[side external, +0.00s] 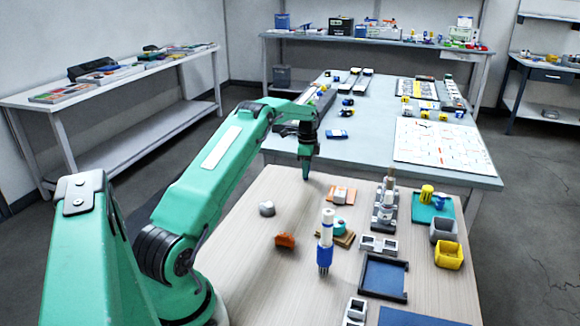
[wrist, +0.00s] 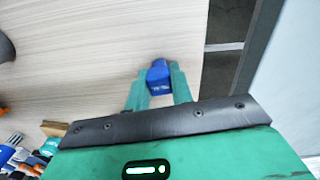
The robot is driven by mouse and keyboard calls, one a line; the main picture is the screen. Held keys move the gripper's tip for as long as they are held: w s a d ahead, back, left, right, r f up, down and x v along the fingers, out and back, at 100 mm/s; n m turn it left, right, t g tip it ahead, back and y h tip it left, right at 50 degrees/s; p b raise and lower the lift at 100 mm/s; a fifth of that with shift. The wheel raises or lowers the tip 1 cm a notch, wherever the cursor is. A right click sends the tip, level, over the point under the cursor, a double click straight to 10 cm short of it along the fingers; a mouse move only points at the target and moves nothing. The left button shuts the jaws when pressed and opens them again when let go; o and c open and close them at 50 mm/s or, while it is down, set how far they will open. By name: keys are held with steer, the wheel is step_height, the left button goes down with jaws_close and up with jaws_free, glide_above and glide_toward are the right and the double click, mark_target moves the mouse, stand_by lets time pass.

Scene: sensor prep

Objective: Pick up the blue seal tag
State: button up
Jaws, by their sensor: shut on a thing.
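The blue seal tag (wrist: 158,76) shows in the wrist view as a small blue block with pale markings on its near face. It sits between the two green fingertips of my gripper (wrist: 157,86), which is shut on it. In the side external view my gripper (side external: 306,170) points down near the far left edge of the wooden table (side external: 262,205). I cannot make out the tag there. I cannot tell how far the tag is from the tabletop.
A blue tray (side external: 384,277) and yellow bin (side external: 449,255) are at right. Wood around my gripper is clear.

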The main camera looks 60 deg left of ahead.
steer(key=shift+r, duration=0.1)
steer(key=shift+r, duration=0.8)
step_height(320, 180, up, 3)
steer(key=shift+d+f, duration=0.15)
steer(key=w+d+r, duration=0.1)
steer(key=d+r, duration=0.5)
steer(key=d, duration=0.5)
steer(key=shift+w+d+r, duration=0.15)
steer(key=shift+w+r, duration=0.1)
steer(key=shift+w, duration=0.05)
steer(key=shift+d, duration=0.1)
